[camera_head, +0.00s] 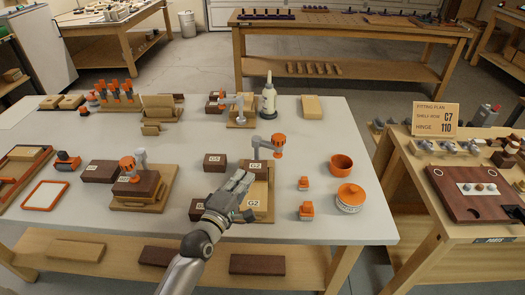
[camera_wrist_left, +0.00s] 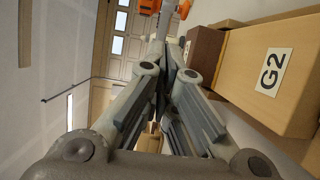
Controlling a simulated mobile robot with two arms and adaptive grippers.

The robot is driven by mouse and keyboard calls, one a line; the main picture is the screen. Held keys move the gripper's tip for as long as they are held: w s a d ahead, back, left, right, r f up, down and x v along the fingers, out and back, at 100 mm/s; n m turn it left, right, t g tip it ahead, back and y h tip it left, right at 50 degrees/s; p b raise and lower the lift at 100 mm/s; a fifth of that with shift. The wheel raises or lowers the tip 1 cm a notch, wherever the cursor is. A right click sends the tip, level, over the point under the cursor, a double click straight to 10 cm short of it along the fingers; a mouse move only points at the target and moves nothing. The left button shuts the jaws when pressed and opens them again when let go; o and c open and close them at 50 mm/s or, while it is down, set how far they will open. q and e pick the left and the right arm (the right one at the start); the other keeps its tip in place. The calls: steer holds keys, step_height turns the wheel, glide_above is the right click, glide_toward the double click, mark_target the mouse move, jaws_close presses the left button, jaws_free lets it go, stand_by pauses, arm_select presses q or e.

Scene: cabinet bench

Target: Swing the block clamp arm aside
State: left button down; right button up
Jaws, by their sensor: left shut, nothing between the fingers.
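A clamp with a short grey arm and an orange end (camera_head: 278,145) stands just behind the block labelled G2 (camera_head: 262,191). Its grey arm (camera_head: 263,145) points right. My left gripper (camera_head: 246,178) is shut and empty, low over the left side of the G2 block and in front of the clamp. In the left wrist view, the fingers (camera_wrist_left: 172,55) are together, with the G2 block (camera_wrist_left: 270,70) close on the right and a dark block (camera_wrist_left: 205,48) beyond. Orange parts show at the top edge there. Whether the fingers touch anything is unclear. My right gripper is not shown.
Another clamp (camera_head: 128,163) stands over a dark block at left, and one (camera_head: 223,100) at the back. Dark blocks labelled G5 (camera_head: 214,160) and G2 (camera_head: 198,208) lie nearby. An orange bowl (camera_head: 341,164) and lidded jar (camera_head: 349,200) stand right.

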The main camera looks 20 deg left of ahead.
mark_target(266, 146)
arm_select(q)
steer(key=w, duration=0.3)
steer(key=w+d, duration=0.1)
steer(key=w, duration=0.3)
steer(key=w+p, duration=0.1)
steer(key=w, duration=0.3)
steer(key=shift+w+d, duration=0.15)
steer(key=shift+w, duration=0.1)
steer(key=shift+w+d, duration=0.1)
steer(key=shift+w, duration=0.7)
